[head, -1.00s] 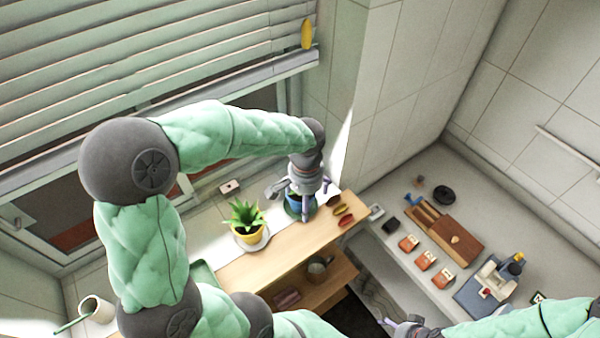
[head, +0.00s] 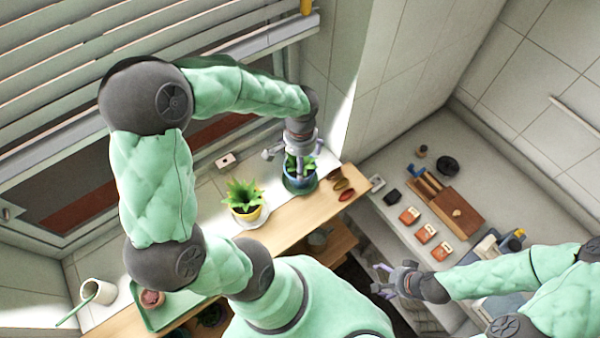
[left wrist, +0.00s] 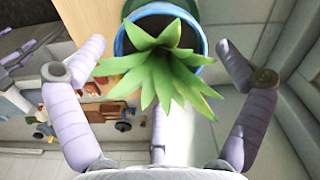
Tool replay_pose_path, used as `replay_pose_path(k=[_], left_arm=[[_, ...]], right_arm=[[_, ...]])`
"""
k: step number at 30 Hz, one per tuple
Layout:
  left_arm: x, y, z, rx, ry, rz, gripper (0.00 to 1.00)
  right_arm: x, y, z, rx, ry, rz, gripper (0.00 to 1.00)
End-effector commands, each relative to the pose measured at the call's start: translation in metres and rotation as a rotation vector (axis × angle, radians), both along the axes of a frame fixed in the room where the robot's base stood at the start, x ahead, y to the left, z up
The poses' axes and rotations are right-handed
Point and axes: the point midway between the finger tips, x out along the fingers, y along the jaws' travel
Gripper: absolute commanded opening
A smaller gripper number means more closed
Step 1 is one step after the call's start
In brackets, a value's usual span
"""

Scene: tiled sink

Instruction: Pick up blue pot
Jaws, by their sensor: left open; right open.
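The blue pot (head: 303,184) holds a green plant and stands on a green saucer (head: 287,187) at the right part of the wooden shelf. In the left wrist view the blue pot (left wrist: 121,42) shows at the top, with its leafy plant (left wrist: 160,68) in front of the palm. My left gripper (head: 297,160) is directly above the blue pot, open, with its fingers spread around the plant. My right gripper (head: 388,282) is open and empty, low at the right of the shelf.
The counter holds a wooden block (head: 458,212) and orange packets.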

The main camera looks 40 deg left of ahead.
Motion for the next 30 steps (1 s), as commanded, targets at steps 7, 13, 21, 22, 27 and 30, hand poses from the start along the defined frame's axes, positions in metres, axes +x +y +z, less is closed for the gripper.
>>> replay_pose_path(k=[7, 13, 21, 22, 27, 30], left_arm=[[-0.002, 0.001, -0.033, -0.001, 0.002, 0.001, 1.00], [-0.001, 0.001, -0.039, -0.001, -0.001, 0.000, 1.00], [-0.001, 0.001, -0.039, -0.001, 0.000, 0.000, 0.60], [-0.001, 0.001, -0.039, -0.001, 0.000, 0.000, 0.52], [-0.001, 0.001, -0.038, -0.001, -0.002, 0.000, 0.33], [-0.001, 0.001, -0.038, -0.001, -0.001, 0.000, 0.33]], right_arm=[[0.000, 0.000, 0.003, 0.000, 0.000, 0.000, 0.79], [0.000, 0.000, 0.003, 0.000, 0.000, 0.000, 0.79], [0.000, 0.000, 0.003, 0.000, 0.000, 0.000, 0.79], [0.000, 0.000, 0.003, 0.000, 0.000, 0.000, 0.79], [0.000, 0.000, 0.003, 0.000, 0.000, 0.000, 0.79], [0.000, 0.000, 0.003, 0.000, 0.000, 0.000, 0.79]])
